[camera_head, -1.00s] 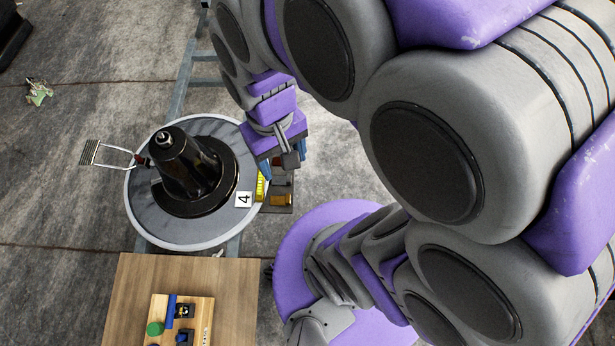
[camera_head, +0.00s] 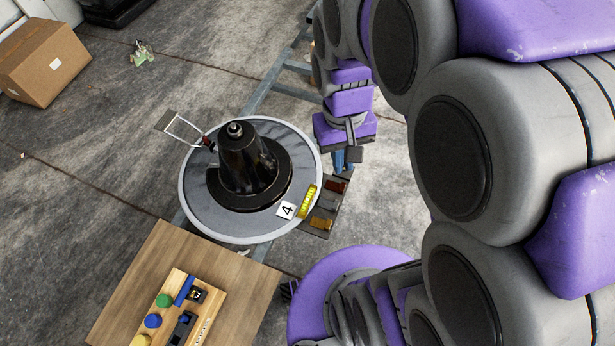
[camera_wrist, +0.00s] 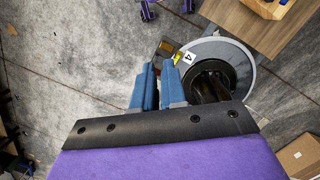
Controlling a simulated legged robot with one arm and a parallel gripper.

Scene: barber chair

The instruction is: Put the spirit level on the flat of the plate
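The yellow spirit level (camera_head: 307,201) lies at the right rim of the round grey plate (camera_head: 205,206), beside a white card marked 4 (camera_head: 286,210). Whether it overhangs the edge is hard to tell. In the wrist view the level (camera_wrist: 177,59) shows just past my right fingertip, at the rim of the plate (camera_wrist: 237,56). A black cone-shaped post (camera_head: 240,165) stands on the plate's middle. My gripper (camera_head: 343,161) is above and right of the level, apart from it. In the wrist view its blue fingers (camera_wrist: 160,67) have a narrow empty gap between them.
A dark tray (camera_head: 321,228) with amber and brown pieces sits against the plate's right side. A wire-handled tool (camera_head: 183,128) sticks out at the plate's upper left. A wooden table (camera_head: 150,270) with a peg board (camera_head: 178,310) is in front. A cardboard box (camera_head: 45,60) stands far left.

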